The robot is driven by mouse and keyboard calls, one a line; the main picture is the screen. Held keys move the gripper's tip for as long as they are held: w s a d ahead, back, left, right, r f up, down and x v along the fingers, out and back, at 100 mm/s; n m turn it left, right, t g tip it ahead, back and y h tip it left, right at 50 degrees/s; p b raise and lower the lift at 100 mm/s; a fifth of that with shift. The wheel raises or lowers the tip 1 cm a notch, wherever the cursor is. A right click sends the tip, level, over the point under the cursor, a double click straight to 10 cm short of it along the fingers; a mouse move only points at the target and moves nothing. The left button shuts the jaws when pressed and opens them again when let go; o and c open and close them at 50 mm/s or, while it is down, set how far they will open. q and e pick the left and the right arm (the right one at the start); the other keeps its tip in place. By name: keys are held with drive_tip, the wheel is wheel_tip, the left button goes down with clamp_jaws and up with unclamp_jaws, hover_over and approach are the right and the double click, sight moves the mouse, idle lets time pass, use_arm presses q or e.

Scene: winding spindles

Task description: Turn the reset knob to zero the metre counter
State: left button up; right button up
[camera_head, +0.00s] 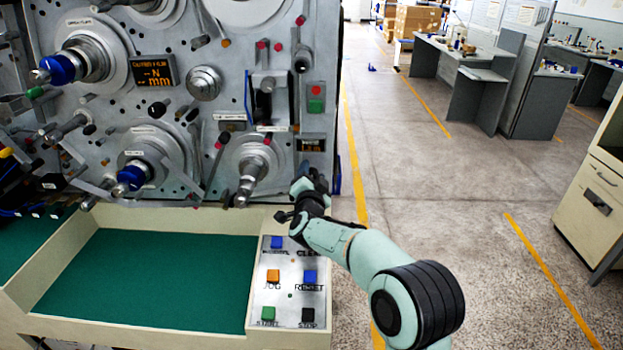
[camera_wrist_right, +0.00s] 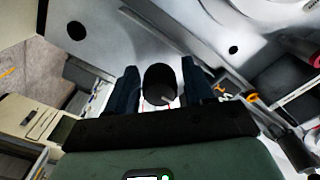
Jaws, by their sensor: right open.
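My right gripper (camera_head: 296,199) is at the lower right of the machine's grey front plate (camera_head: 215,100), above the button panel. In the right wrist view, the gripper (camera_wrist_right: 161,86) is open, with one dark finger on each side of a round black knob (camera_wrist_right: 160,84). The knob lies between the fingers; whether they touch it I cannot tell. In the head view the knob is not clearly visible behind the gripper. A small dark display with orange marks (camera_head: 311,146) sits on the plate above the gripper, too small to read. My left gripper is not in view.
Below is a panel (camera_head: 291,298) with several buttons, among them a blue one (camera_head: 309,277) labelled RESET. A green-lined tray (camera_head: 150,275) lies left of it. Spindles and rods, such as one near the gripper (camera_head: 245,188), project from the plate.

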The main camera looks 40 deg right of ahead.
drive_tip(key=shift+c, duration=0.3)
drive_tip(key=c, duration=0.8)
drive_tip(key=shift+o, duration=0.2)
drive_tip(key=shift+s+f+m+b, duration=0.1)
drive_tip(key=shift+f+m+b, duration=0.1)
drive_tip(key=shift+m+b, duration=1.35)
drive_tip(key=m+b, duration=0.2)
drive_tip(key=m, duration=0.2)
drive_tip(key=shift+m+b, duration=0.35)
drive_tip(key=shift+b, duration=0.05)
drive_tip(key=shift+r+m+b, duration=0.1)
drive_tip(key=shift+m+b, duration=0.55)
drive_tip(key=shift+m, duration=0.35)
drive_tip(key=m+b, duration=0.4)
drive_tip(key=m, duration=0.2)
drive_tip(key=shift+m+b, duration=0.65)
drive_tip(key=shift+m, duration=0.25)
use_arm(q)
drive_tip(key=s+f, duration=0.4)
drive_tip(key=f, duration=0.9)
use_arm(e)
drive_tip(key=shift+r, duration=0.1)
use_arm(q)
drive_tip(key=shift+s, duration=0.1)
